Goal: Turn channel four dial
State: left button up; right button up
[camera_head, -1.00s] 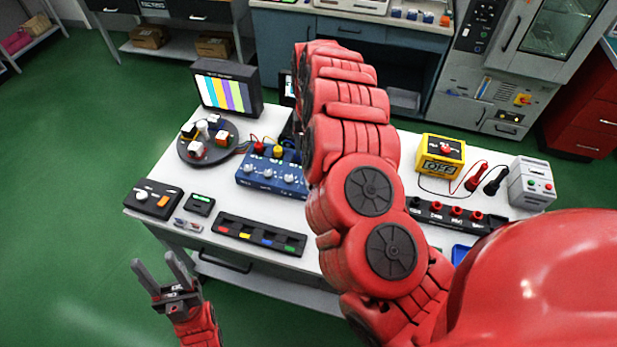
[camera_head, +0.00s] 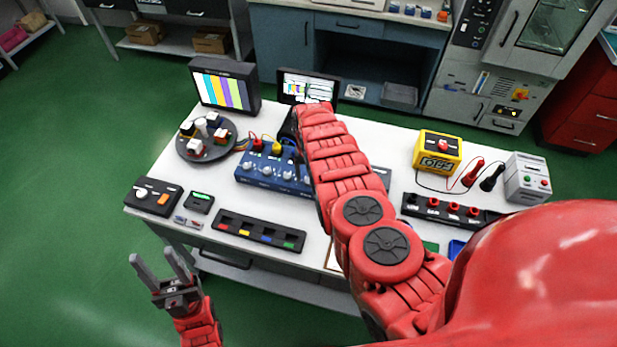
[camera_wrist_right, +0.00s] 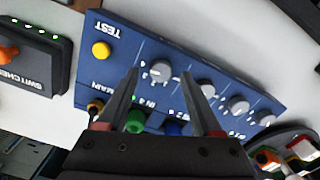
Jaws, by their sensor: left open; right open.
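The blue channel box (camera_head: 262,181) stands on the white bench with a row of pale dials along its front. In the right wrist view the box (camera_wrist_right: 115,53) shows several dials, a yellow button (camera_wrist_right: 101,50) and coloured jacks. The dial nearest the yellow button (camera_wrist_right: 160,71), in line with the green jack marked IN 4, appears between the tips of my open right gripper (camera_wrist_right: 160,75). Contact cannot be told. In the head view my right arm hides the box's right end and the right gripper's fingertips. My left gripper (camera_head: 157,257) is open and empty, off the bench's front left.
A round tray (camera_head: 222,154) with small parts stands left of the box. Monitors (camera_head: 225,88) stand behind. A switch strip (camera_head: 240,232) lies in front. A yellow meter (camera_head: 437,152) and a black socket strip (camera_head: 420,208) are to the right.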

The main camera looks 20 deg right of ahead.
jog(key=shift+f, duration=0.7)
jog(key=shift+c, duration=0.2)
grip_shut()
